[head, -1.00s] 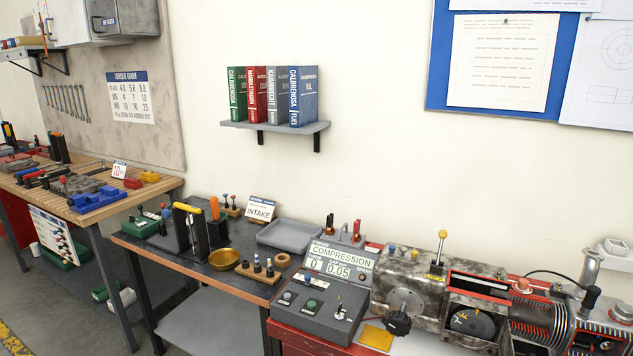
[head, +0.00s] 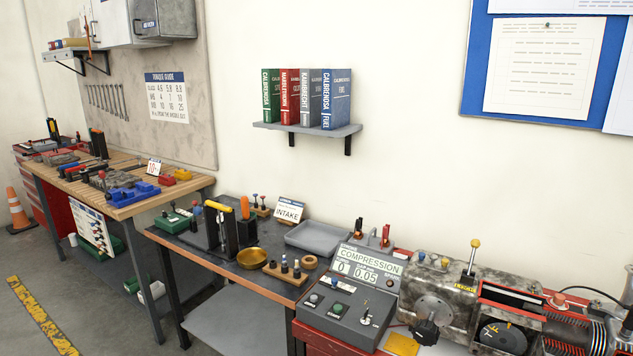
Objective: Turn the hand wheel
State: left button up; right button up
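A grey metal machine (head: 435,285) stands at the lower right of the head view. A black lobed knob (head: 425,330) sits on a round grey flange on its front. Either could be the hand wheel; I cannot tell which. A yellow-knobbed lever (head: 474,256) stands upright on top of the machine. Neither of my grippers is in view, and nothing is seen touching the machine.
A grey control box (head: 345,312) with a COMPRESSION display (head: 368,265) stands left of the machine. A dark bench (head: 210,258) holds a brass bowl (head: 252,258) and a grey tray (head: 317,238). An orange cone (head: 17,210) stands at far left. The floor (head: 85,300) at lower left is clear.

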aim_at(425, 332)
jog(key=k+l+z, duration=0.3)
jog(key=l, duration=0.3)
jog(key=k+l+z, duration=0.1)
jog(key=l, duration=0.25)
jog(key=k+l+z, duration=0.15)
jog(key=l, duration=0.2)
jog(key=k, duration=0.05)
